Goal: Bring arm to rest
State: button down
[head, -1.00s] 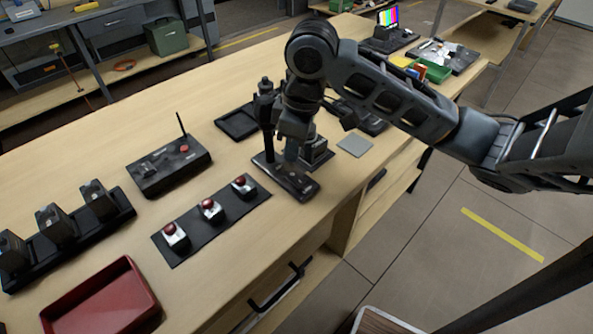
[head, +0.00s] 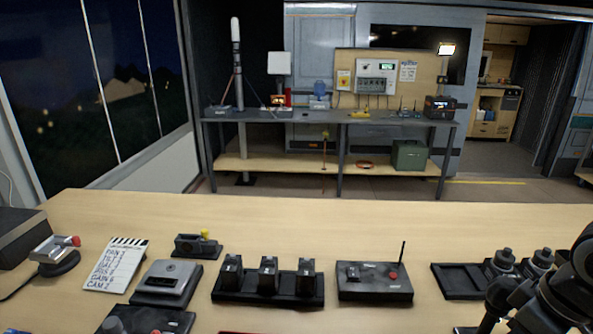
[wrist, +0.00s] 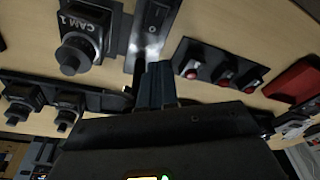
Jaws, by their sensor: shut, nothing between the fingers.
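My gripper (wrist: 157,88) shows in the wrist view with its dark fingers together and nothing between them. In the head view only part of my arm (head: 570,285) shows, at the lower right edge. The gripper's fingertips are not visible there.
A unit labelled CAM 1 (wrist: 88,28) stands close left of the fingers. A strip with red buttons (wrist: 222,72) and a red tray (wrist: 296,80) lie to the right. The head view shows a radio-like box (head: 374,282) and a black tray (head: 458,281) on the bench.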

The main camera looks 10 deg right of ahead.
jog(key=w+a+r+m+t+y, duration=0.2)
jog(key=w+a+r+t, duration=0.2)
jog(key=a, duration=0.5)
jog(key=w+a+r+m+t+y, duration=0.1)
jog(key=w+a+r+t, duration=0.25)
jog(key=a, duration=0.45)
jog(key=w+a+r+m+t+y, duration=0.25)
jog(key=w+a+t, duration=0.25)
jog(key=a, duration=0.4)
jog(key=s+f+m+h, duration=0.25)
jog(key=s+f, duration=0.25)
jog(key=s, duration=0.5)
jog(key=s+f+m+h, duration=0.1)
jog(key=s+f+h, duration=0.35)
jog(key=s, duration=0.55)
jog(key=s+d+n, duration=0.3)
jog(key=s+d, duration=0.1)
jog(key=s, duration=0.4)
jog(key=s+d+n, duration=0.3)
jog(key=s, duration=0.6)
jog(key=shift+d+r+y+b, duration=0.25)
jog(key=shift+d+y+b, duration=0.05)
jog(key=shift+d+y, duration=0.15)
jog(key=shift+w, duration=0.1)
